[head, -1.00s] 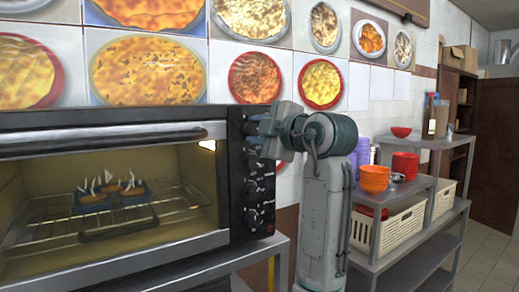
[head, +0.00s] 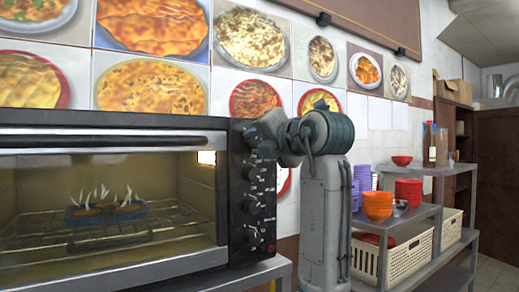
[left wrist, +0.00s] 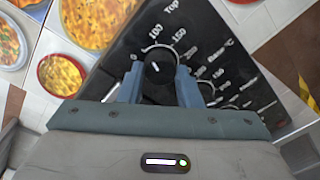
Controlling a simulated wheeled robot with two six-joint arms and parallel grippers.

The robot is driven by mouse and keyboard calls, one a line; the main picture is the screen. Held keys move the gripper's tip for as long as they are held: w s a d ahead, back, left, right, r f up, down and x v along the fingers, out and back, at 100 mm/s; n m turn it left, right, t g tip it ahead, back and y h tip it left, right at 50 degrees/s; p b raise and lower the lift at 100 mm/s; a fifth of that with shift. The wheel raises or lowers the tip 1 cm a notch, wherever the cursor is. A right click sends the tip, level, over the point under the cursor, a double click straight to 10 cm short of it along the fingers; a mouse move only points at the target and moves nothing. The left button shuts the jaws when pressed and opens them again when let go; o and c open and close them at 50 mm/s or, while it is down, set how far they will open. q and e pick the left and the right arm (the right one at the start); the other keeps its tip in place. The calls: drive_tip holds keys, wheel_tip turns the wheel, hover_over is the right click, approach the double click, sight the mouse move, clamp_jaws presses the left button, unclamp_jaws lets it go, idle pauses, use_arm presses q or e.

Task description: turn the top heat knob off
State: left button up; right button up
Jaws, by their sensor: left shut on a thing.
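The oven (head: 233,215) stands at left with a black control panel down its right side. The top heat knob (left wrist: 158,68), round and black with a white mark, shows in the left wrist view under the word "Top" and a dial of numbers. My left gripper (left wrist: 159,78) has its blue-grey fingers on either side of this knob and is shut on it. In the head view my left gripper (head: 262,137) is at the top of the panel and hides the top knob. My right gripper is in neither view.
Lower knobs (head: 250,205) line the panel below my gripper. Inside the lit oven, a blue dish (head: 105,213) with steaming food sits on a wire rack. At right, a metal shelf holds orange bowls (head: 378,205) and white baskets (head: 408,256).

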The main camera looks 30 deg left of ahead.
use_arm(q)
drive_tip(key=shift+r+n+b, duration=0.15)
drive_tip(key=shift+n+b, duration=0.45)
drive_tip(key=shift+n, duration=1.3)
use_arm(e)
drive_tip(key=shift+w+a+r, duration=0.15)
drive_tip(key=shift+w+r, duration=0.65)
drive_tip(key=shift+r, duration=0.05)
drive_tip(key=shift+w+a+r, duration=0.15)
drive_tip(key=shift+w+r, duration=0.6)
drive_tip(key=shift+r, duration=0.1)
use_arm(q)
drive_tip(key=o, duration=1)
drive_tip(key=shift+a, duration=0.2)
drive_tip(key=shift+s+d+f, duration=0.1)
drive_tip(key=shift+d+f, duration=0.1)
drive_tip(key=shift+d, duration=0.25)
drive_tip(key=shift+b+v, duration=1.2)
drive_tip(key=shift+v, duration=3.75)
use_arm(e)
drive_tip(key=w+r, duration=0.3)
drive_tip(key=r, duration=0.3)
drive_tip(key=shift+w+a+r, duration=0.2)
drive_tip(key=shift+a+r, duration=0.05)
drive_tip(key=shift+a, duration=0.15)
